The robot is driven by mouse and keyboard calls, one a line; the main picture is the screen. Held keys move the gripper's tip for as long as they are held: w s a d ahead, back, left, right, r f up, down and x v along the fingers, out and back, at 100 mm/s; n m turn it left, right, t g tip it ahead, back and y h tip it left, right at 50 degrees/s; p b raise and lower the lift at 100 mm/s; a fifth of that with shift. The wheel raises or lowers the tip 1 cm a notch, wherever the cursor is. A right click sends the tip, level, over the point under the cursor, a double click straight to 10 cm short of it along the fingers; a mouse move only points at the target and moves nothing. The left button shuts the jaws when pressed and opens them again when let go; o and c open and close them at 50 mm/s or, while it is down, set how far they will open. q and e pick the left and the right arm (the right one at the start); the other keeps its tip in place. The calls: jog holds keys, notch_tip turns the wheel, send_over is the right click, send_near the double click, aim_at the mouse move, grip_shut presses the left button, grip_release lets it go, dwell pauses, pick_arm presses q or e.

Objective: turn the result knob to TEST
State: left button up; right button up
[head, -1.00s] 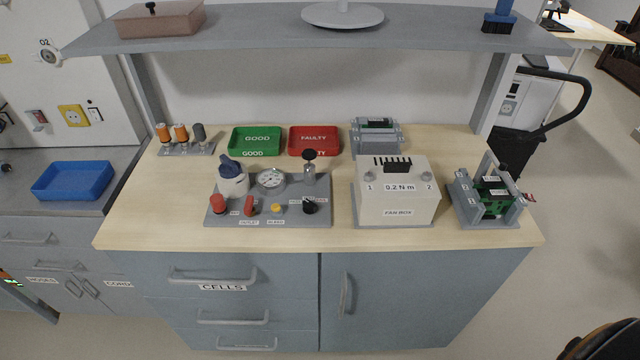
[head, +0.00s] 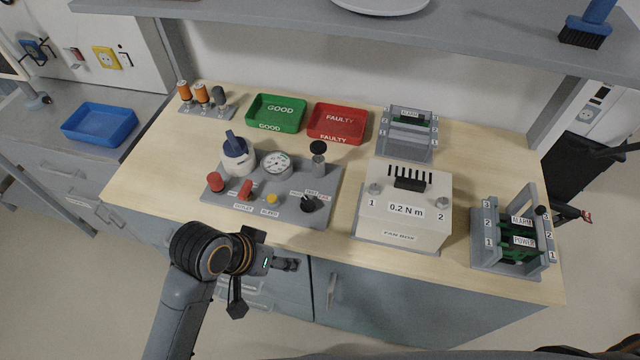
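The black knob (head: 308,203) sits at the front right of the grey test panel (head: 322,214). Small labels run behind it, too small to read surely, and I cannot tell which one it points to. I take it as the result knob. My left gripper (head: 287,264) is in front of the bench's front edge, below and a little left of the knob, apart from the panel. Its fingers are seen small and from above, so I cannot tell whether they are open. Nothing shows in it. My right gripper is out of view.
The panel also carries a red button (head: 215,182), red knob (head: 246,190), yellow button (head: 271,198), gauge (head: 276,163) and blue-capped pot (head: 238,158). A black-topped post (head: 318,158) stands behind the knob. The fan box (head: 404,211) stands right of the panel. A shelf overhangs the back.

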pick_arm(q)
jog(key=d, duration=0.1)
jog(key=w+d+r, duration=0.1)
jog(key=d+m, duration=0.1)
jog(key=shift+w+r+h, duration=0.25)
jog(key=shift+w+h, duration=0.05)
jog(key=shift+w, duration=0.1)
jog(key=m+g+y, duration=0.3)
jog(key=m+y, duration=0.2)
send_near(308, 201)
jog(key=shift+m, duration=0.3)
notch_tip(308, 201, down, 8)
jog(key=shift+w+f+p, duration=0.15)
jog(key=shift+f+p, duration=0.1)
jog(key=shift+p, duration=0.95)
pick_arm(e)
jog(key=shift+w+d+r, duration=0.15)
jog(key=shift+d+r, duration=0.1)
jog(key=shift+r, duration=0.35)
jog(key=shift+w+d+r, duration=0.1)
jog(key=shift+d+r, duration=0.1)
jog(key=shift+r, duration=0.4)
pick_arm(q)
grip_shut()
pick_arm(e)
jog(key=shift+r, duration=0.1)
